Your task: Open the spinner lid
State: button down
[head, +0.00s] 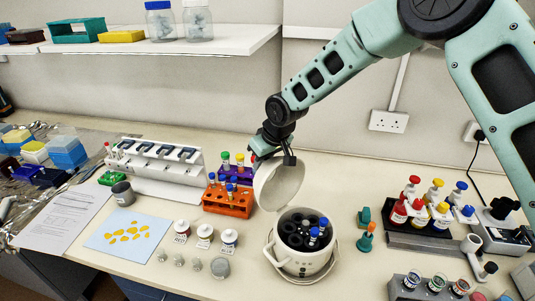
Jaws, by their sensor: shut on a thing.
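The spinner (300,262) is a round white pot on the bench with a dark rotor (296,235) inside. Several blue-capped tubes stand in the right part of the rotor. Its cream lid (280,187) stands tilted up at the back left of the pot, so the rotor is exposed. My gripper (288,160) points down at the lid's top edge and is shut on the lid there. The exact contact of the fingers is small and partly hidden.
An orange tube rack (228,200) stands just left of the lid. Small white jars (204,235) stand left of the spinner. Green tools (366,240) and a rack of coloured-capped bottles (420,218) are to the right. A shelf (150,45) hangs above left.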

jog(key=shift+w+a+f+g+h+p, duration=0.15)
jog(key=shift+w+a+f+g+h, duration=0.1)
jog(key=shift+f+g+h, duration=0.25)
jog(key=shift+w+a+f+g+h+p, duration=0.1)
jog(key=shift+w+f+g+h+p, duration=0.1)
jog(key=shift+f+g, duration=0.35)
jog(key=shift+f, duration=0.2)
jog(key=c, duration=1.3)
grip_release()
jog(key=shift+w+r, duration=0.1)
jog(key=shift+r, duration=0.05)
jog(key=shift+r, duration=0.1)
notch_tip(320, 180, up, 17)
jog(key=s+d+b, duration=0.2)
jog(key=b, duration=0.4)
jog(key=shift+s+d, duration=0.3)
jog(key=shift+s, duration=0.05)
